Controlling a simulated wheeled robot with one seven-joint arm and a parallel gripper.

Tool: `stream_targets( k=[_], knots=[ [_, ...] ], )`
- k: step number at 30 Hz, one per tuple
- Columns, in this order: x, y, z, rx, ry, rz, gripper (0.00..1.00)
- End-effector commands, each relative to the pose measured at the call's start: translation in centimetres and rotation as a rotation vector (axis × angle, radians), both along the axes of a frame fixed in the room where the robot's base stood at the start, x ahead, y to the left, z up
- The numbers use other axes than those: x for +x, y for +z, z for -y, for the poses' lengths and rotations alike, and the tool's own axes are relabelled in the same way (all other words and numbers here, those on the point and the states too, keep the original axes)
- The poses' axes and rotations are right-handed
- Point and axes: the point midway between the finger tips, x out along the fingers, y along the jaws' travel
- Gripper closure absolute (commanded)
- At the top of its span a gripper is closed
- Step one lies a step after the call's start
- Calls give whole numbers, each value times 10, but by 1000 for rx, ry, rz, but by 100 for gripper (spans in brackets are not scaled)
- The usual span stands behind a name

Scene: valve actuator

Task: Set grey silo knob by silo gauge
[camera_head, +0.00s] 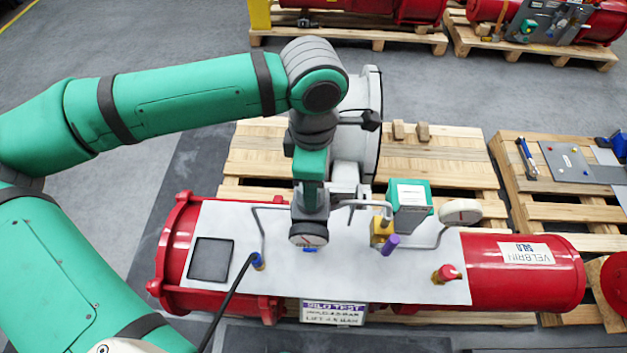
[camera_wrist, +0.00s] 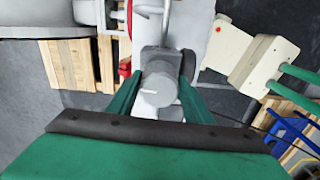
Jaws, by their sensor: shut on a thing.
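My gripper (camera_wrist: 158,98) is closed around the grey knob (camera_wrist: 158,88), with one green finger on each side of it. A short white mark shows on the knob's face, pointing left in the wrist view. In the head view my gripper (camera_head: 311,195) points down at the pale panel on the red actuator, and hides most of the knob. A round gauge (camera_head: 307,233) sits just below my gripper, and another round gauge (camera_head: 460,212) stands to the right. Neither reading can be made out. I cannot tell which is the silo gauge.
A sign reading "SILO TEST" (camera_head: 333,312) hangs at the panel's front edge. Bent grey pipes, a green box (camera_head: 409,194), a purple handle (camera_head: 391,244) and a red knob (camera_head: 446,273) crowd the right of my gripper. The dark square (camera_head: 211,259) lies left.

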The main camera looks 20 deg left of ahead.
Motion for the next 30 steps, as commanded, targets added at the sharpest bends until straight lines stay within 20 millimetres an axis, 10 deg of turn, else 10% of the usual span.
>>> stream_targets(
  k=[6,7,9,20,30],
  knots=[
    [1,1,0,2,2,1,77],
    [1,1,-1,2,2,1,50],
    [1,0,0,2,2,1,36],
    [1,4,0,0,1,2,36],
    [1,57,0,3,3,4,36]
  ],
)
